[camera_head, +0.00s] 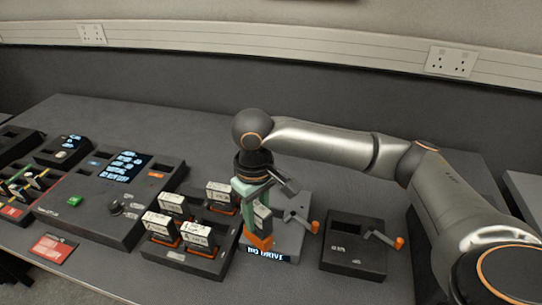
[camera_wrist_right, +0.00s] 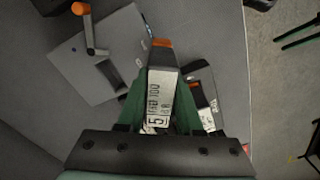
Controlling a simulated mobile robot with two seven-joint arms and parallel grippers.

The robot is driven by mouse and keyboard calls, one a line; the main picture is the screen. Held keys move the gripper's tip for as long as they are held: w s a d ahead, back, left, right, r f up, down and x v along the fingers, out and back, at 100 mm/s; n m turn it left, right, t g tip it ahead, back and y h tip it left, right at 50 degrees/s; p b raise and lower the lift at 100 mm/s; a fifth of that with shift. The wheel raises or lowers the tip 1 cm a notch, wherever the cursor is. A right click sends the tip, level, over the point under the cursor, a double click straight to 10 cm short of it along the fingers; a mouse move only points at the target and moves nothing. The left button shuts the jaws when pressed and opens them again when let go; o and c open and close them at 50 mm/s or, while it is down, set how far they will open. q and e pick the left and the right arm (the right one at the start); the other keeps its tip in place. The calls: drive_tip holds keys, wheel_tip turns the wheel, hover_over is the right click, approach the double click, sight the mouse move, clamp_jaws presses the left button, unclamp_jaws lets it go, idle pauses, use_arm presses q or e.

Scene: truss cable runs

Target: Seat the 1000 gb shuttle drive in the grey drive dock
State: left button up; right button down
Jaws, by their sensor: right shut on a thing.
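My right gripper (camera_head: 256,198) points down and is shut on a shuttle drive (camera_wrist_right: 160,90), which has an orange end and a white label only partly readable to me. In the right wrist view the green fingers hold it from both sides. The grey drive dock (camera_head: 287,240) is just behind and right of the held drive. Its slot (camera_wrist_right: 112,72) looks empty in the right wrist view, with the drive's orange end to one side of it. Its front display reads "NO DRIVE". I cannot tell the drive's height over the dock. My left gripper is not in view.
A black rack (camera_head: 180,262) with several white-labelled drives stands left of the grey dock. The grey dock's lever has an orange knob (camera_head: 314,227). A black dock (camera_head: 352,262) with a similar lever stands to the right. A control console (camera_head: 112,225) is further left. The table behind is clear.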

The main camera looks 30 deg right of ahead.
drive_tip(key=w+d+r+n+p, duration=0.4)
drive_tip(key=w+d+n+p, duration=0.2)
drive_tip(key=w+d, duration=0.2)
wheel_tip(320, 180, down, 6)
drive_tip(key=shift+s+b, duration=0.2)
drive_tip(key=shift+b, duration=0.1)
drive_tip(key=shift+d+f, duration=0.1)
idle(0.3)
drive_tip(key=shift+f, duration=2.15)
idle(2.5)
